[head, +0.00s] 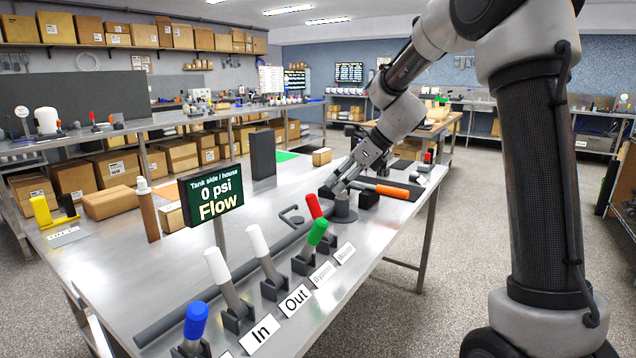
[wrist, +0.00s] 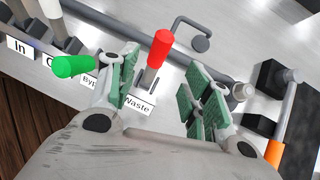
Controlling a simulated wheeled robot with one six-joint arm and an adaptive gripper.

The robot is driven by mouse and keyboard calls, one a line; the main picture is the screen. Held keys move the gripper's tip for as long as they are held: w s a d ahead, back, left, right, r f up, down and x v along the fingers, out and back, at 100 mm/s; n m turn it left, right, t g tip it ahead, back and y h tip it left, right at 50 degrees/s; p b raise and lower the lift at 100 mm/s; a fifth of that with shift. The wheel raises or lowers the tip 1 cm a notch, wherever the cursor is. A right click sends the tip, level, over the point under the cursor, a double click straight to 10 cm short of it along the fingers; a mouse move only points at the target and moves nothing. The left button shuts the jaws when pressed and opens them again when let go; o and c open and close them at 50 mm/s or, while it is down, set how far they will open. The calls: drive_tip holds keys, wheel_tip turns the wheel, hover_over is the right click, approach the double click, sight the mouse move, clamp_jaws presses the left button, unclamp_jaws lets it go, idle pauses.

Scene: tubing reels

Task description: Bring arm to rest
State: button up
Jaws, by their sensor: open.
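My gripper (head: 338,186) is over the far right part of the steel bench (head: 120,262), just behind the red-handled lever in the head view. In the wrist view my gripper (wrist: 162,78) is open, with green-padded fingers spread apart. The red handle (wrist: 162,48) appears between and beyond the fingertips, with no clear contact. It also shows in the head view (head: 313,206), tilted, by the "Waste" label (head: 345,253). The green handle (head: 317,231) by the "Bypass" label stands closer to the camera. Nothing is held in the fingers.
White handles (head: 257,240) and a blue handle (head: 195,320) line the bench front along a grey pipe. An orange-handled tool (head: 392,190) lies right of my gripper. Floor is clear right of the bench.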

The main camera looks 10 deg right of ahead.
drive_tip(key=s+d+f+n+g+h, duration=0.2)
drive_tip(key=s+d+f+n, duration=0.25)
drive_tip(key=s+n, duration=0.55)
drive_tip(key=s+d+r+n+t+h, duration=0.1)
drive_tip(key=s+d+r+n, duration=0.1)
drive_tip(key=s+n, duration=0.3)
drive_tip(key=s+d+r+n+h, duration=0.2)
drive_tip(key=s+d+n, duration=0.2)
drive_tip(key=s, duration=0.8)
drive_tip(key=s+d+r+n+t+h, duration=0.1)
drive_tip(key=s+d+r+n+h, duration=0.1)
drive_tip(key=s, duration=0.6)
drive_tip(key=d+r+n, duration=0.1)
drive_tip(key=d+n, duration=0.1)
drive_tip(key=n, duration=0.1)
drive_tip(key=shift+s+n+t, duration=0.25)
drive_tip(key=shift+n+t, duration=0.05)
drive_tip(key=shift+n, duration=0.1)
